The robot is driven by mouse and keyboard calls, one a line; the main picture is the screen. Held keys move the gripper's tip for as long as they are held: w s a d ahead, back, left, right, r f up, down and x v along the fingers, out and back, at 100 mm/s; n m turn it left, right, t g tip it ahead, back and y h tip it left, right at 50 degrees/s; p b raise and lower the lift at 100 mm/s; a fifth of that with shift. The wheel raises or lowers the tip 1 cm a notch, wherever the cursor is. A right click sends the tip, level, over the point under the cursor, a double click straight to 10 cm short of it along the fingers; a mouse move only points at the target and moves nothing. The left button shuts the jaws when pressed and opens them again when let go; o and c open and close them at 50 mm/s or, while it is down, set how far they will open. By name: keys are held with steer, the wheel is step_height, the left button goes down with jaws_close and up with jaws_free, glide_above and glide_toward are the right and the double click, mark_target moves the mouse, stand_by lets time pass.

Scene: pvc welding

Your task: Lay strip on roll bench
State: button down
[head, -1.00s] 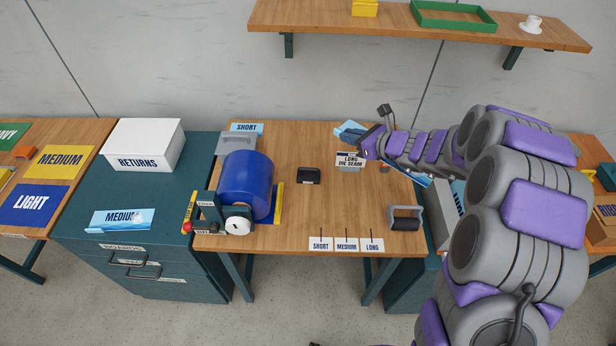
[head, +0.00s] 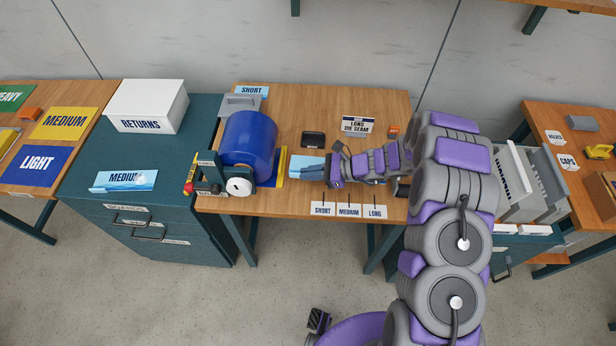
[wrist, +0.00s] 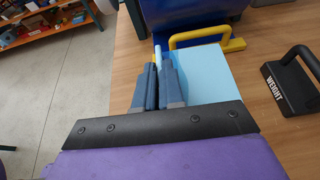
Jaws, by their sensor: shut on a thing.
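My gripper (head: 312,172) is shut on a light blue strip (head: 305,160) over the front middle of the wooden roll bench (head: 320,98). In the wrist view, my dark blue fingers (wrist: 158,82) pinch the strip (wrist: 206,72), and its sheet spreads out to their right. The big blue roll (head: 248,140) stands at the bench's left, just beyond the strip. A yellow bar (head: 281,168) stands beside the roll; in the wrist view the yellow handle (wrist: 205,36) is at the strip's far end. I cannot tell whether the strip touches the bench.
A black weight (head: 313,138) sits behind the strip; it also shows in the wrist view (wrist: 290,82). SHORT, MEDIUM and LONG labels (head: 348,210) line the front edge. The LONG DIE SEAM sign (head: 358,126) stands behind my arm. The bench's back middle is clear.

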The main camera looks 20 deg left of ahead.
mark_target(305, 186)
steer(key=shift+d+f, duration=0.55)
steer(key=shift+f, duration=0.2)
steer(key=f, duration=0.1)
steer(key=a+f, duration=0.1)
steer(key=a+f+b, duration=0.1)
steer(key=shift+f, duration=0.3)
steer(key=shift+a, duration=0.2)
steer(key=c, duration=1.2)
jaws_free()
steer(key=shift+d+r, duration=0.15)
steer(key=shift+d, duration=0.7)
steer(key=shift+o, duration=0.2)
steer(key=shift+a, duration=0.45)
steer(key=shift+w+d+r, duration=0.1)
steer(key=shift+w+d, duration=0.05)
steer(key=shift+d, duration=0.05)
steer(key=p+v, duration=0.2)
steer(key=v, duration=0.8)
steer(key=shift+d+p, duration=0.3)
steer(key=shift+d+r, duration=0.25)
steer(key=shift+d, duration=0.05)
